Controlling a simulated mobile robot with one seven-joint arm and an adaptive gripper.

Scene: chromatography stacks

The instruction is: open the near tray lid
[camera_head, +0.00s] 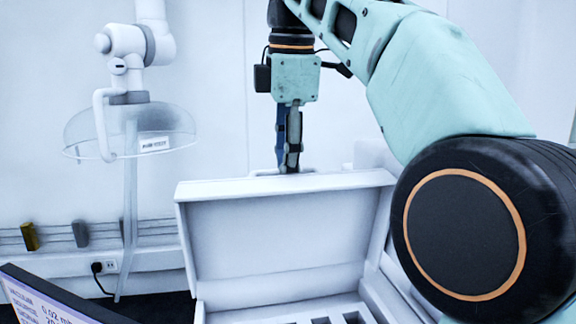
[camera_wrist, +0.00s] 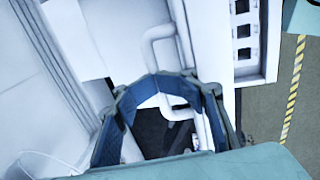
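The near tray (camera_head: 285,315) is a white box at the bottom centre of the head view, with slots inside. Its lid (camera_head: 290,235) stands raised, about upright, hinged at the back, and the inside of the tray is exposed. A white bar handle (camera_head: 262,172) shows behind the lid's top edge; its bent ends also show in the wrist view (camera_wrist: 160,32). My gripper (camera_head: 291,168) points down at this handle. In the wrist view its blue-lined fingers (camera_wrist: 157,82) curve in and close on the handle's bar. The lid's top edge hides part of the contact.
A white jointed arm with a clear dome (camera_head: 130,130) hangs at the left. A dark-framed screen (camera_head: 45,300) stands at the lower left. A wall rail with a socket (camera_head: 110,265) runs behind. The wrist view shows floor with a yellow-striped line (camera_wrist: 291,100).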

